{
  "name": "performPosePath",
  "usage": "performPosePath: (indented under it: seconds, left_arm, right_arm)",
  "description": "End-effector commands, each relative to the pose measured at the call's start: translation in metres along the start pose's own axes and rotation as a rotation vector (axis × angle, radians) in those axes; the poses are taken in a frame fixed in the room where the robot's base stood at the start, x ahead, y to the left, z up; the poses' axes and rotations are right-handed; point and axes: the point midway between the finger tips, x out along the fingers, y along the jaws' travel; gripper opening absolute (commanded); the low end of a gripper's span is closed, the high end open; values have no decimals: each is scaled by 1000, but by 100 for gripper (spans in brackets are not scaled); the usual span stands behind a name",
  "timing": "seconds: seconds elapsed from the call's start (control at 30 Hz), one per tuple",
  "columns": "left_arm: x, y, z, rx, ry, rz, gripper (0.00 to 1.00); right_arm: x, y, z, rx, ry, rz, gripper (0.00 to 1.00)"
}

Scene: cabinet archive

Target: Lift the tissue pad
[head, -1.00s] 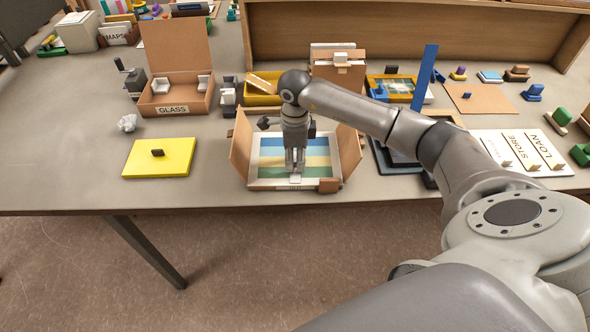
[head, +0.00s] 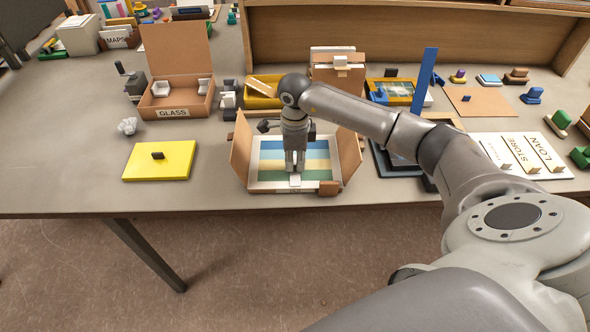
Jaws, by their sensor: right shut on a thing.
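My right gripper (head: 295,168) points straight down over a panel with blue, yellow and green stripes (head: 321,164) in an open cardboard box (head: 240,158). It is shut on a small white piece (head: 295,180) at the panel's near edge. Whether this piece belongs to the tissue pad is too small to tell, and no thing is clearly marked as the tissue pad. The white piece looks low, close to the panel; I cannot see a gap beneath it. The wrist hides part of the box's far side. My left gripper is not in view.
A yellow pad with a dark knob (head: 175,166) and a crumpled pale lump (head: 127,126) lie to the left. The GLASS box (head: 173,101) stands behind them. The STORE and LOAN board (head: 550,172) lies right. The table's front edge is close to the box.

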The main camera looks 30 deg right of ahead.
Motion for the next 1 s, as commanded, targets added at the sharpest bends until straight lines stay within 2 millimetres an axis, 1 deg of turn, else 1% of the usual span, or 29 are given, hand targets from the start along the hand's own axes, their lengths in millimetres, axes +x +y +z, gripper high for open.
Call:
performPosePath:
  seconds: [0.37,1.0]
  left_arm:
    - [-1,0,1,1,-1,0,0]
    - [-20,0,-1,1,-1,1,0]
  right_arm:
    - [-2,0,0,0,0,0,0]
    - [-33,0,0,-1,0,0,0]
